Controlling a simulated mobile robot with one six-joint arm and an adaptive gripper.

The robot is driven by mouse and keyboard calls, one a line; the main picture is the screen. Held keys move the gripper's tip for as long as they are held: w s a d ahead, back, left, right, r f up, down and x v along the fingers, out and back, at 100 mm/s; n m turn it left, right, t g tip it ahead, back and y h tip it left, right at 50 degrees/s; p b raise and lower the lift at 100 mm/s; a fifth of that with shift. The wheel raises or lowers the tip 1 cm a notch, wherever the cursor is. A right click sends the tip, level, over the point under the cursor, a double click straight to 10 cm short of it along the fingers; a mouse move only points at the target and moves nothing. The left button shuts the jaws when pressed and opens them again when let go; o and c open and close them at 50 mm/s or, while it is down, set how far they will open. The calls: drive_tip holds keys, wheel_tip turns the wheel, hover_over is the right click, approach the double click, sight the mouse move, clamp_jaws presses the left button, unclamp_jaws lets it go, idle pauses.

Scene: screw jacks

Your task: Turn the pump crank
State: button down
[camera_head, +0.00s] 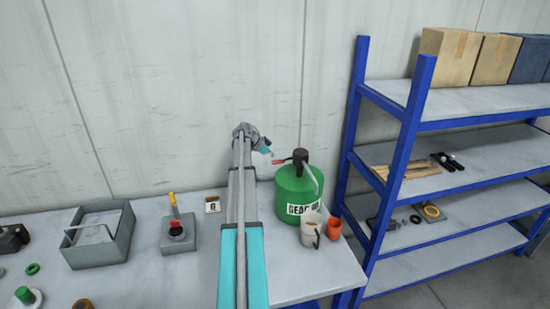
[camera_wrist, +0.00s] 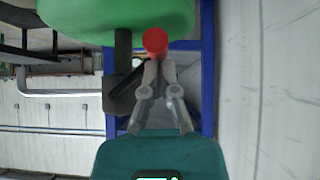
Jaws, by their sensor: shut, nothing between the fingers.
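The pump is a green gear oil drum (camera_head: 290,192) with a black pump head (camera_head: 300,156) on top, on the right part of the bench. Its crank has a red handle (camera_head: 279,161) that points left in the head view. In the wrist view the red handle (camera_wrist: 155,41) shows end-on beside the black crank arm (camera_wrist: 123,48) and the green drum (camera_wrist: 125,15). My gripper (camera_wrist: 158,68) is shut and empty, its fingertips right at the red handle. I cannot tell whether they touch it. In the head view my gripper (camera_head: 268,150) is small, left of the crank.
A white jug (camera_head: 311,232) and an orange cup (camera_head: 334,228) stand in front of the drum. A blue shelf rack (camera_head: 397,165) is close on the right. The wall is behind.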

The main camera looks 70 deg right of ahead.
drive_tip(key=shift+r, duration=0.15)
drive_tip(key=r+p, duration=0.4)
drive_tip(key=shift+w+d+r, duration=0.1)
drive_tip(key=shift+w+d, duration=0.1)
drive_tip(key=p+v, duration=0.7)
drive_tip(key=v, duration=0.2)
drive_tip(key=shift+w, duration=0.4)
drive_tip(key=w+a+f+n+t+b, duration=0.25)
drive_tip(key=w+a+f+n, duration=0.2)
drive_tip(key=w+a, duration=0.65)
drive_tip(key=w+a+f+n+t+b, duration=0.1)
drive_tip(key=w+a+f+n+b, duration=0.35)
drive_tip(key=a, duration=1.15)
drive_tip(key=w+a+f+n+t+b, duration=0.1)
drive_tip(key=w+a+f+n+t, duration=0.3)
drive_tip(key=w+a, duration=0.75)
drive_tip(key=s+a+f+n+y+b, duration=0.1)
drive_tip(key=a+n, duration=0.4)
drive_tip(key=a, duration=1)
drive_tip(key=s+a+f+n+y+b, duration=0.2)
drive_tip(key=s+a+f+n+b, duration=0.2)
drive_tip(key=a, duration=1.1)
drive_tip(key=s+a+f+n+y+b, duration=0.1)
drive_tip(key=a+n, duration=0.6)
drive_tip(key=a, duration=0.8)
drive_tip(key=shift+s+a+f+n+b, duration=0.3)
drive_tip(key=shift+s+a+f+b, duration=0.1)
drive_tip(key=shift+s+f+b, duration=0.45)
